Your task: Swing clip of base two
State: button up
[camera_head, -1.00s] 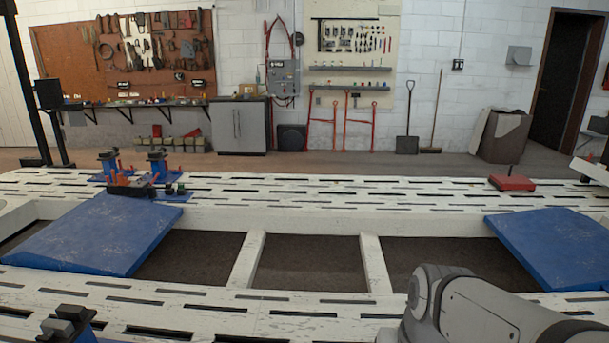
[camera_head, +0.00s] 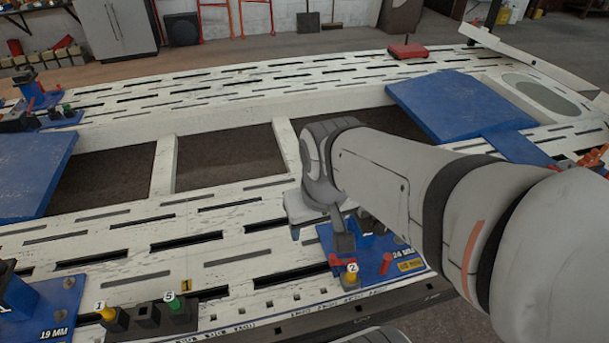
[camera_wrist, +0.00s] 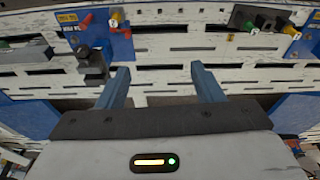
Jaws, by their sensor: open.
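Base two is a blue plate (camera_head: 388,268) marked 24 MM at the bench's near edge, with red pins and a yellow pin tagged 2 (camera_head: 350,274). Its dark clip (camera_head: 343,242) shows beside my arm, which hides part of the base. In the wrist view the blue plate (camera_wrist: 118,45) is at upper left and the dark clip (camera_wrist: 92,66) lies just left of my left finger. My gripper (camera_wrist: 161,84) is open, with nothing visible between its fingers.
Left of base two stands a dark block (camera_head: 147,316) with a yellow knob tagged 1 and a green knob tagged 5, beside a blue 19 MM plate (camera_head: 48,310). Large blue panels (camera_head: 455,105) and a red box (camera_head: 408,51) lie farther back. The slotted bench between is mostly clear.

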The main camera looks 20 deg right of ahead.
aim_at(333, 261)
jog(key=z, duration=0.95)
jog(key=k, duration=1.15)
jog(key=u, duration=0.2)
jog(key=i, duration=1)
jog(key=u, duration=0.05)
